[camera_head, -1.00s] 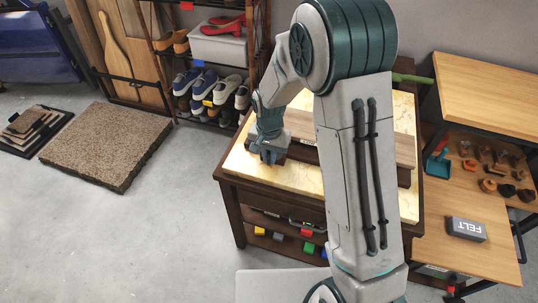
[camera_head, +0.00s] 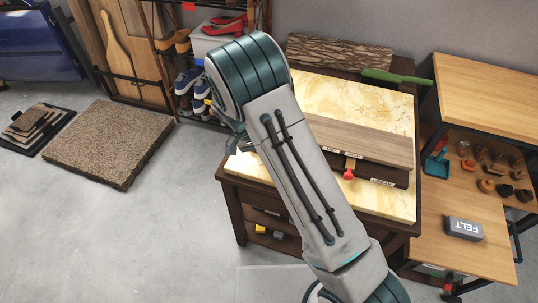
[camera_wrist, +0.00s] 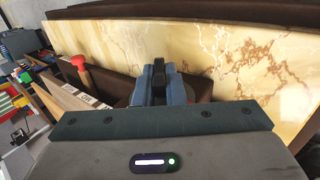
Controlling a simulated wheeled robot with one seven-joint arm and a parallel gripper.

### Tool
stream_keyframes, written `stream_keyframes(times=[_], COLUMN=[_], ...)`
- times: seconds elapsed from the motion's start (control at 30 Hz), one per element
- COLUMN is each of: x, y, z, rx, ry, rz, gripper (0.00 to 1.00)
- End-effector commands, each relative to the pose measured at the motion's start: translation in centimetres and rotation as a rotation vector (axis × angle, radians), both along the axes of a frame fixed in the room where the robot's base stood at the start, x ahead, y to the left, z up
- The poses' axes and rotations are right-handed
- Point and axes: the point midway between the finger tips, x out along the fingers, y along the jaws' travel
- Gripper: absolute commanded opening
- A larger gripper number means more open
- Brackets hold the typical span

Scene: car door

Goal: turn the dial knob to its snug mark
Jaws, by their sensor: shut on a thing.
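My gripper (camera_wrist: 158,85) shows in the wrist view with its two blue-grey fingers shut on a narrow black piece, which looks like the dial knob (camera_wrist: 158,68). The knob stands at a dark brown block (camera_wrist: 112,84) on the yellow marbled worktop. In the head view my arm hides the gripper and the knob. The same fixture (camera_head: 398,177) shows there in part, with a wooden plank (camera_head: 365,145) along it and small white labels. I cannot read the snug mark or the dial's angle in either view.
A red-tipped handle (camera_head: 349,168) sticks out at the fixture's front; it also shows in the wrist view (camera_wrist: 79,62). The worktop's front right (camera_head: 385,203) is clear.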

Motion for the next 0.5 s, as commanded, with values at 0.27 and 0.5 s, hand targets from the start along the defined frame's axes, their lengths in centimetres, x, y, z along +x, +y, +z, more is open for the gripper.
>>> stream_keyframes(times=[0.27, 0.5], x=[0.06, 0.06], y=[0.13, 0.15], z=[-0.04, -0.03], rx=[-0.084, -0.099], ry=[0.030, 0.035], rz=[0.001, 0.000], gripper=[0.00, 0.00])
